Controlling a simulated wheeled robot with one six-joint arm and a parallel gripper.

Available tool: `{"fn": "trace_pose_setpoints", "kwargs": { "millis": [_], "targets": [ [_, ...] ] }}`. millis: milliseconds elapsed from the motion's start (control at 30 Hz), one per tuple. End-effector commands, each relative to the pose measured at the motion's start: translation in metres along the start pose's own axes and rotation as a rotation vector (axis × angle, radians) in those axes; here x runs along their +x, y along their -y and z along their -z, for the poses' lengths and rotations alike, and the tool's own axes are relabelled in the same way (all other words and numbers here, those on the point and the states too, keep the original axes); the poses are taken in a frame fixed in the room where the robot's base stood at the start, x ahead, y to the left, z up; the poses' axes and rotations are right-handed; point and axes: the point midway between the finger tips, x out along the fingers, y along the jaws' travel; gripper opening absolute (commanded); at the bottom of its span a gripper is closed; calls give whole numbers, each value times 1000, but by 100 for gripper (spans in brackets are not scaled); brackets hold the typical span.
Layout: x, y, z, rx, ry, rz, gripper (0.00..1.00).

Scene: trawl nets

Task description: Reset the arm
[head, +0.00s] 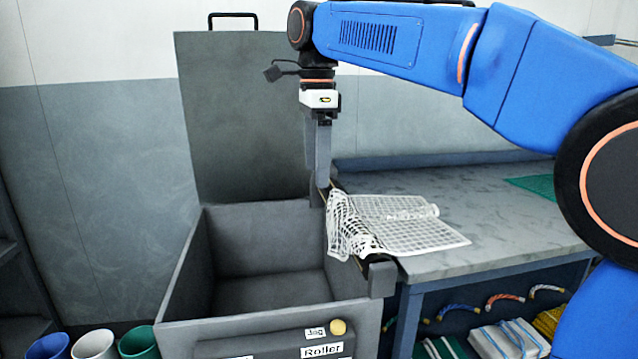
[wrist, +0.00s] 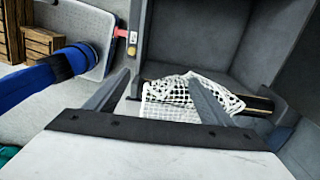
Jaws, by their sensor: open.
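My gripper (head: 322,186) points down above the right rim of the grey bin, at the left end of the white net. In the wrist view my gripper (wrist: 158,76) has its two fingers spread apart, with the white net (wrist: 180,108) showing between and beyond them. In the head view the white net (head: 405,232) lies partly flat on the workbench, and its bunched left part drapes over the bin's right edge. I cannot tell whether a fingertip touches the net. My blue arm reaches in from the right.
The grey bin (head: 176,300) stands open, its lid (head: 245,120) upright behind. The grey workbench (head: 490,215) is right of it, with a green piece (head: 535,185) on top and rope pieces (head: 505,299) below. Several cups (head: 93,345) stand at lower left.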

Motion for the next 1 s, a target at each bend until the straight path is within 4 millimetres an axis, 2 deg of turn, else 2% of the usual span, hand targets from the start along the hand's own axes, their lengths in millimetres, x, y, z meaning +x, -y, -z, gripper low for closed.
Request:
{"fn": "trace_pose_setpoints", "kwargs": {
  "millis": [367, 567, 767, 1000],
  "targets": [
    [11, -21, 36, -120, 7, 35, 75],
    [24, -43, 67, -229, 7, 69, 75],
    [51, -84, 113, -409, -7, 125, 75],
    [97, -142, 161, -650, -56, 195, 75]
  ]
}}
